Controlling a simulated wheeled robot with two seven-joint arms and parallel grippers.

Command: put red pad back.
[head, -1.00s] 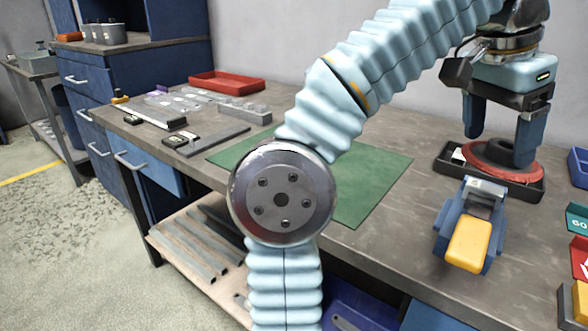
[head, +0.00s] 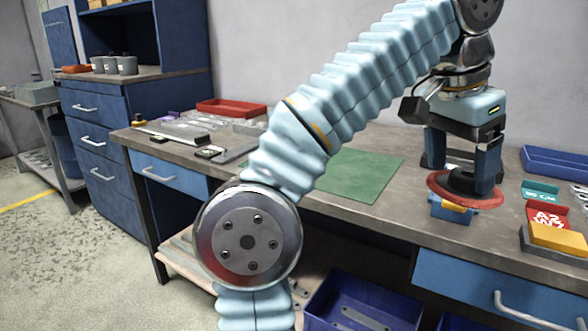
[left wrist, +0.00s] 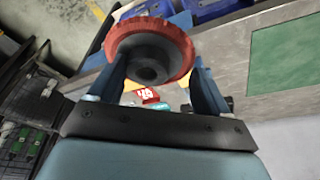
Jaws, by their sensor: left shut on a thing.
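The red pad (head: 466,198) is a round red disc with a dark hub. My left gripper (head: 460,180) is shut on it from above, with a finger on each side of the hub. In the left wrist view the red pad (left wrist: 176,36) lies between the tips of the left gripper (left wrist: 154,62). A blue tool with a yellow part (head: 452,209) is seen just below the pad and is partly hidden by it. I cannot tell whether the pad touches it. A dark tray edge (head: 458,157) shows between the fingers, mostly hidden. My right gripper is not in view.
A green mat (head: 362,176) lies mid-bench, partly behind my arm. A blue tray (head: 556,163) and teal, red and yellow items (head: 545,215) are at the right. A red tray (head: 230,107) is at the back left. Blue bins (head: 365,305) stand below the bench.

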